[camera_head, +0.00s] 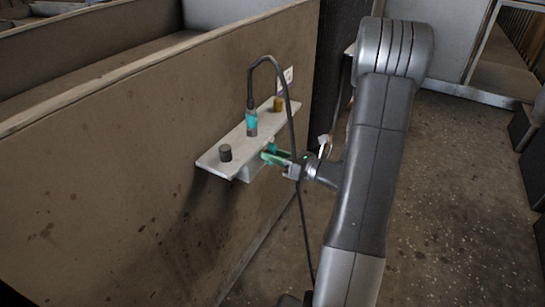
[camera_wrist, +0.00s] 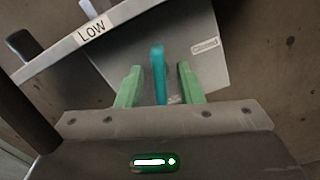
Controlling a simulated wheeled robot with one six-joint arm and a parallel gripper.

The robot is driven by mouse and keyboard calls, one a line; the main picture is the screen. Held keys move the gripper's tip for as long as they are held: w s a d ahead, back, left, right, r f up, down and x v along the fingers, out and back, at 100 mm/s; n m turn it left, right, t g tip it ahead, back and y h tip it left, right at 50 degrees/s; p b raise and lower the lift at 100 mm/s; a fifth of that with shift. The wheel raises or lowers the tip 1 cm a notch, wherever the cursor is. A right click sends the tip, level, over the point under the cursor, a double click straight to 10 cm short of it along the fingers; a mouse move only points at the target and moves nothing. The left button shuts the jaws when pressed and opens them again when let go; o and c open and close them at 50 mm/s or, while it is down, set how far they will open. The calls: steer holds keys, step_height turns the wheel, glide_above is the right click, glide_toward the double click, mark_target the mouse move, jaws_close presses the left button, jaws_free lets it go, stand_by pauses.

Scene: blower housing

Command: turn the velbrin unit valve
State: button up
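The valve shows in the wrist view as an upright teal lever (camera_wrist: 158,75) in front of a pale grey plate (camera_wrist: 125,62). A small label (camera_wrist: 205,46) that seems to read "Closed" is on the plate to the right of the lever. My gripper (camera_wrist: 160,72) has two green fingers, one on each side of the lever, with a gap on both sides. In the head view my gripper (camera_head: 267,157) is at the box under the shelf, and a bit of teal lever (camera_head: 271,147) shows beside it.
A pale shelf (camera_head: 215,160) on the brown wall (camera_head: 130,150) carries a black knob (camera_head: 225,152), a teal cylinder (camera_head: 251,124) with a looping black cable (camera_head: 291,130), and a brownish-yellow knob (camera_head: 278,104). The shelf edge has a "LOW" label (camera_wrist: 91,29).

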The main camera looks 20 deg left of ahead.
steer(key=shift+a, duration=0.4)
steer(key=shift+c, duration=0.2)
jaws_close()
